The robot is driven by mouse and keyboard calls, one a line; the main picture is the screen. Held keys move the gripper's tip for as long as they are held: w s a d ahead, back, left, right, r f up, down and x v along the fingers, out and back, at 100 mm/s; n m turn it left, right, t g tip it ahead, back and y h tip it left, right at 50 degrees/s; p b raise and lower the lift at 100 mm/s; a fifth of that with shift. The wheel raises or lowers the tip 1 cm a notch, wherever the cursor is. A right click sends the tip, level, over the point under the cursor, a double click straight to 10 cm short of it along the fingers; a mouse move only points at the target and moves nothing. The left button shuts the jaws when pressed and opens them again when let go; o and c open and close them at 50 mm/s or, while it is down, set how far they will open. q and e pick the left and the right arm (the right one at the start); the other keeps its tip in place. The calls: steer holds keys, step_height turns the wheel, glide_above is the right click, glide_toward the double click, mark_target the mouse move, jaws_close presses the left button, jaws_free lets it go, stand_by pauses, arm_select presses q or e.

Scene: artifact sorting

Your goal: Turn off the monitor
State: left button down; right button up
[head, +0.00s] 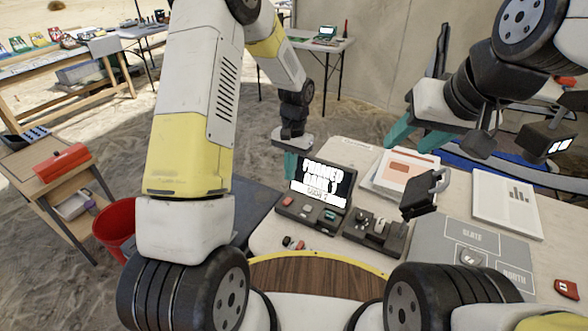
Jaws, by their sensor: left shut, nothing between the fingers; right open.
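The monitor (322,184) stands on the table behind a dark control console. Its screen is lit, with white lettering on black and a white band below. The console (340,223) carries a red button (287,201), a teal button (330,215) and several small knobs or pieces. My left gripper (291,166) is shut and empty, pointing down at the monitor's upper left corner; I cannot tell whether it touches. My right gripper (405,148) is open and empty, above the papers to the right of the monitor.
Papers (408,172) lie behind a dark padlock-like object (425,196). A grey sorting board (485,255) and a white chart sheet (507,204) lie at right. A red bin (114,224) and small wooden desk (50,180) stand at left.

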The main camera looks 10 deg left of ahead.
mark_target(284, 203)
arm_select(q)
step_height(284, 203, up, 6)
steer(key=shift+w+d, duration=0.2)
steer(key=shift+w, duration=0.2)
steer(key=shift+s+a, duration=0.45)
steer(key=shift+s, duration=0.15)
steer(key=f, duration=0.4)
steer(key=s+f, duration=0.1)
steer(key=f, duration=0.4)
steer(key=s+a+f, duration=0.1)
steer(key=f, duration=0.4)
